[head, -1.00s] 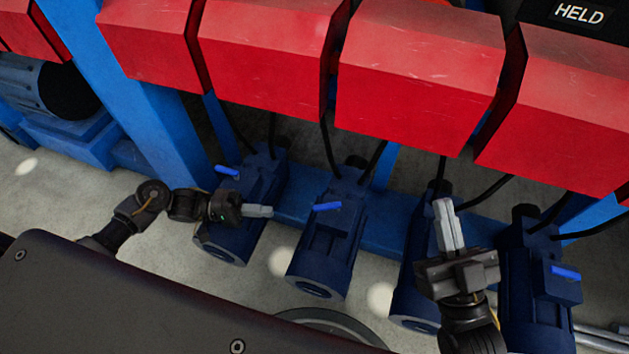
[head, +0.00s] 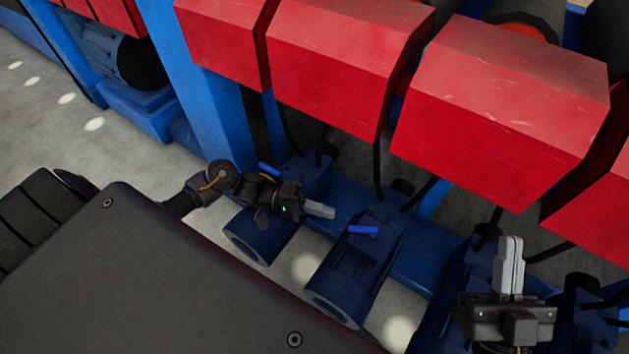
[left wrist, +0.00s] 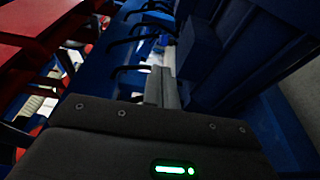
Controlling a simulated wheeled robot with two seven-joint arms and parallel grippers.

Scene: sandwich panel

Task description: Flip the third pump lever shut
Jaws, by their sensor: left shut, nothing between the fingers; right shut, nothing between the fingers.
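Dark blue pumps stand in a row below red housings in the head view. The leftmost pump (head: 262,240) has a bright blue lever (head: 269,168). The second pump from the left (head: 345,275) has a blue lever (head: 363,231) on top. The third pump from the left (head: 440,305) is partly behind my right gripper, and its lever is hidden. My left gripper (head: 331,213) is shut and empty, just left of the second pump's lever, apart from it in the picture. Its closed fingers also show in the left wrist view (left wrist: 160,88). My right gripper (head: 511,243) is shut and empty, pointing up.
Red housings (head: 500,110) overhang the pumps. A blue post (head: 205,95) stands behind my left arm. Black cables (head: 378,170) run down to the pumps. Another pump (head: 590,325) is at the lower right, its lever not visible. Grey floor (head: 60,120) is clear at the left.

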